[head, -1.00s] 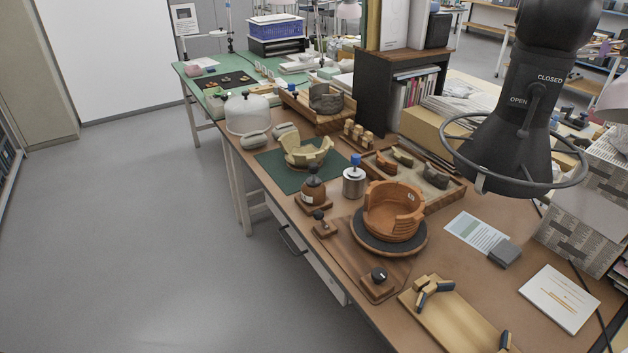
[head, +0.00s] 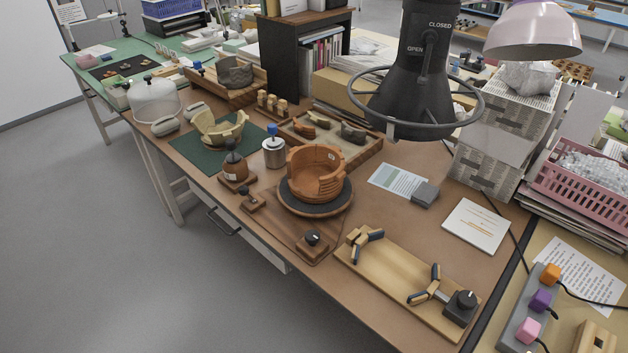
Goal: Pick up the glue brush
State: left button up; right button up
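No separate brush with visible bristles can be made out. A brown bottle (head: 234,168) with a dark rounded top stands in a wooden block, left of centre on the workbench; whether a brush sits in it is hidden. A metal pot (head: 274,152) with a blue knob stands upright just right of it. A small wooden block (head: 249,201) with a dark knob lies in front of the bottle. A reddish broken bowl (head: 316,174) stands on a dark round turntable (head: 316,202) to the right. Neither of my grippers is in view.
A black extraction hood (head: 422,90) with a ring hangs over the bench's back. A sherd tray (head: 365,152) lies behind the bowl. A wooden board with clamps (head: 395,280) lies at the front right. A cream vessel (head: 220,128) sits on a green mat.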

aim_at(230, 144)
jog(key=i+j+z, duration=0.15)
jog(key=j+z, duration=0.2)
jog(key=j, duration=0.25)
jog(key=j+z, duration=0.4)
jog(key=j, duration=0.2)
jog(key=j+z, duration=0.35)
jog(key=j, duration=0.3)
